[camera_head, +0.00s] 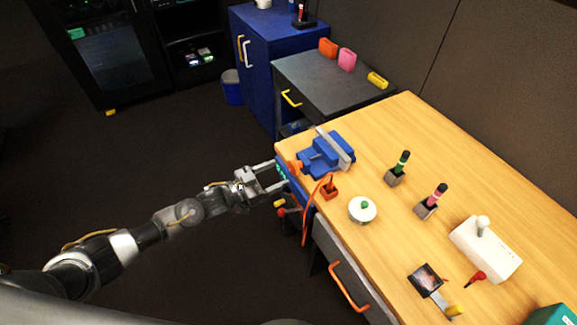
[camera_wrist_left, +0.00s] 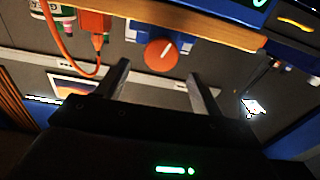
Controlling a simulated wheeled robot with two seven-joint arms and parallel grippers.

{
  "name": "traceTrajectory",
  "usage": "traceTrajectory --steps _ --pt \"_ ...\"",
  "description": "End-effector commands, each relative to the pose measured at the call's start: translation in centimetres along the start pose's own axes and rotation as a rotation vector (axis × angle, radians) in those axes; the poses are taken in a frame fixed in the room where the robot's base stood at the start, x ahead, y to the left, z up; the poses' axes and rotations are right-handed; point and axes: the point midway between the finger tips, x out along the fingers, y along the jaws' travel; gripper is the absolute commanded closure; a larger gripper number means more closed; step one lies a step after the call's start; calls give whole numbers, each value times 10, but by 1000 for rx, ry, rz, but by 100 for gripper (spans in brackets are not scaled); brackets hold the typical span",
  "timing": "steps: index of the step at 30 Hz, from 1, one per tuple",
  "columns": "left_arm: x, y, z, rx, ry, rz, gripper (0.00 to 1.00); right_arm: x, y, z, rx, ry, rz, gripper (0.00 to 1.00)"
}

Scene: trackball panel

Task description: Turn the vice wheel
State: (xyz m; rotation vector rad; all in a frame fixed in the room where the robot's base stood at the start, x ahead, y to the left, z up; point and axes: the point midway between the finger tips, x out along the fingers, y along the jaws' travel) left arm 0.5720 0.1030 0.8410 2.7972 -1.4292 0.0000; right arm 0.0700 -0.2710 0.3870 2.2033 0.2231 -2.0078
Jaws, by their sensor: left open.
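A blue vice (camera_head: 318,160) with a grey jaw plate is fixed at the near-left corner of the wooden bench. Its orange wheel (camera_head: 295,167) faces my left arm. In the left wrist view the wheel (camera_wrist_left: 161,54) is a round orange disc with a white mark, below a blue part of the vice. My left gripper (camera_head: 278,176) is open and empty, just off the bench edge beside the wheel. In the wrist view its two fingers (camera_wrist_left: 158,78) are spread wide, with the wheel ahead between them and no contact visible. My right gripper is not in view.
An orange plug (camera_head: 329,190) with a hanging cable is close to the gripper. A white pot with a green knob (camera_head: 362,209), two marker holders and a white trackball box (camera_head: 485,249) stand on the bench (camera_head: 396,120). Drawers with an orange handle (camera_head: 348,288) are below. Floor at left is clear.

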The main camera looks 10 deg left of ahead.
Motion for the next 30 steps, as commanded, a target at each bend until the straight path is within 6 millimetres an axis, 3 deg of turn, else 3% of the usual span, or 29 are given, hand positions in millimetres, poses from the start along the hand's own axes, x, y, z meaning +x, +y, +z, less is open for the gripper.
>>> traceTrajectory --steps 3,9,21,30 --pt "23 0 -2 0 1 -1 33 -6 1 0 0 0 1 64" --pt "46 0 -1 0 0 -2 33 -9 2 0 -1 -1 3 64" --pt "52 -1 0 0 0 -2 33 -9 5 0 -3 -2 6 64" --pt "52 -1 0 0 -1 -2 72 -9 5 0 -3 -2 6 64"
